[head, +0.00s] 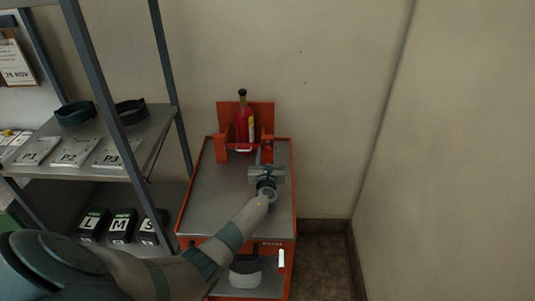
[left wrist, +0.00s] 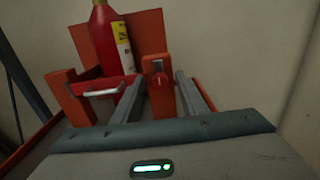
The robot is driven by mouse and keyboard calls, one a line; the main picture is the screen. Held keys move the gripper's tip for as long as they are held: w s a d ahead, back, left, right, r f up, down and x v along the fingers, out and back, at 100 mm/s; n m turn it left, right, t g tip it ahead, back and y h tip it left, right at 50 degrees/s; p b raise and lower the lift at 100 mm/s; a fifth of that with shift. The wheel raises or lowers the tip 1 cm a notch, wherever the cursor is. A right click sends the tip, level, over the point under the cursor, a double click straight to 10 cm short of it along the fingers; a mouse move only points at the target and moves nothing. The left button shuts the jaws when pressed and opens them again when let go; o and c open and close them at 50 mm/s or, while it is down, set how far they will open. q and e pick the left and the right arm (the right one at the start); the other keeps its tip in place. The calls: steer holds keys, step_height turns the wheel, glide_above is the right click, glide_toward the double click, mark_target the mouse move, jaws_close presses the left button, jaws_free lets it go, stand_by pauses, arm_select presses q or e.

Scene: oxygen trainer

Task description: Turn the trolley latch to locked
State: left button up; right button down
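The orange trolley (head: 207,200) stands against the back wall. A red cylinder (head: 245,125) with a yellow-white label stands upright in its orange holder; it also shows in the left wrist view (left wrist: 104,40). A red knob (left wrist: 160,79) with a small grey piece above it sits on the right orange post (left wrist: 161,101), probably the latch; its setting is unclear. My left gripper (head: 263,156) is over the trolley top, pointing at the holder. Its fingers (left wrist: 160,82) are apart, with the knob seen between them; contact is not visible. My right gripper is out of view.
A pale handle (left wrist: 103,91) sits at the holder's front, left of the fingers. A shelf rack (head: 150,150) with boxes and straps stands left. Bare floor (head: 325,255) lies right of the trolley.

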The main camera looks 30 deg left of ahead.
arm_select(q)
steer(key=shift+c, duration=0.3)
jaws_close()
